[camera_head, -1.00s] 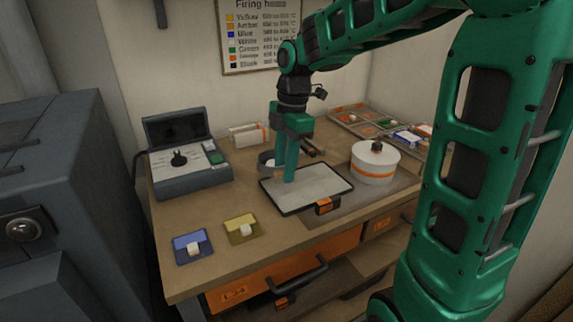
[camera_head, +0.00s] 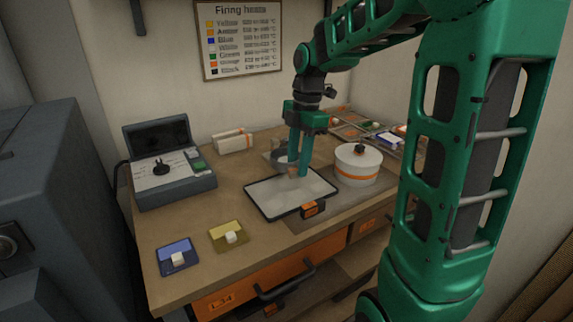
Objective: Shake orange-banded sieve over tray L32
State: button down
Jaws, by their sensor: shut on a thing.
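The tray (camera_head: 262,205), pale inside with a dark rim and an orange tag at its front, lies on the bench; its tag is too small to read. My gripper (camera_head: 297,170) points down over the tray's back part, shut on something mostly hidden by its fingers. A small tan patch (camera_head: 287,172) shows at the fingertips, and a grey rounded shape (camera_head: 282,157) shows just left of and behind them. I cannot tell whether these are parts of the sieve, and no orange band on it is visible.
A white lidded pot (camera_head: 358,165) with an orange band stands right of the tray. A control box (camera_head: 172,175) is at left. Blue (camera_head: 177,257) and yellow (camera_head: 231,236) cards with white blocks lie in front. A compartment tray (camera_head: 350,128) is behind.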

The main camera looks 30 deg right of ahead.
jog(key=d, duration=0.7)
jog(key=shift+w+d, duration=0.15)
jog(key=shift+d, duration=0.25)
jog(key=shift+r, duration=0.1)
jog(key=shift+r, duration=2.4)
